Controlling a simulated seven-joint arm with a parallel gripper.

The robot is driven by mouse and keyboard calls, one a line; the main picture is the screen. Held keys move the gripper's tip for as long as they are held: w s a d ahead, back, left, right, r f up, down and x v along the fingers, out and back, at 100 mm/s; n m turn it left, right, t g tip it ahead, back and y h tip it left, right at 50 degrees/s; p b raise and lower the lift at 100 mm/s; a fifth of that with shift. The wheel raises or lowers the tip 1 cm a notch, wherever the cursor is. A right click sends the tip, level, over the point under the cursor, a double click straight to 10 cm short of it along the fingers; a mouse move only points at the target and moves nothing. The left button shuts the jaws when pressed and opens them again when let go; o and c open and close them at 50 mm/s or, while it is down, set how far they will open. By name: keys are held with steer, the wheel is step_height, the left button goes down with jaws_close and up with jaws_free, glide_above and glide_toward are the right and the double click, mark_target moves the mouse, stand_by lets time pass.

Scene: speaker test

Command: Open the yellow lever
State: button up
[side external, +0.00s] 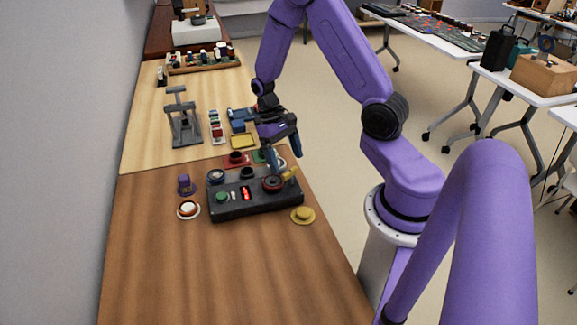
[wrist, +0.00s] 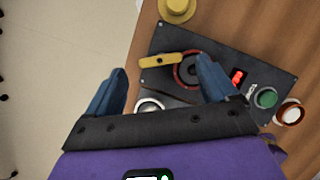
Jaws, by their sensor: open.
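The yellow lever (side external: 290,174) sits at the right end of a dark control box (side external: 255,208), beside a round dial with a red ring (side external: 272,184). In the wrist view the lever (wrist: 160,60) is a short bar left of the red-ringed dial (wrist: 188,70), lying crosswise near the box's edge. My gripper (side external: 283,160) is above the back right part of the box, close to the lever. In the wrist view its two blue fingers (wrist: 163,83) are apart with nothing held between them. The lever lies beyond the fingertips; whether they touch it cannot be told.
The box also carries a green button (side external: 222,196) and a red display (side external: 246,193). A yellow hat-shaped piece (side external: 303,215) lies right of the box. A purple piece (side external: 186,185) and a white-rimmed cup (side external: 188,209) stand left. The front of the table (side external: 230,270) is clear.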

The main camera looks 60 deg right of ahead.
mark_target(289, 171)
steer(key=shift+x, duration=1.7)
steer(key=c, duration=1.1)
steer(key=shift+o, duration=0.2)
steer(key=shift+n, duration=0.3)
steer(key=n+h, duration=0.2)
steer(key=n, duration=0.3)
steer(key=shift+a, duration=0.2)
steer(key=n+h, duration=0.1)
steer(key=n, duration=0.2)
steer(key=n+t+h, duration=0.1)
steer(key=n, duration=0.2)
steer(key=shift+a+n, duration=0.1)
steer(key=shift+n, duration=0.2)
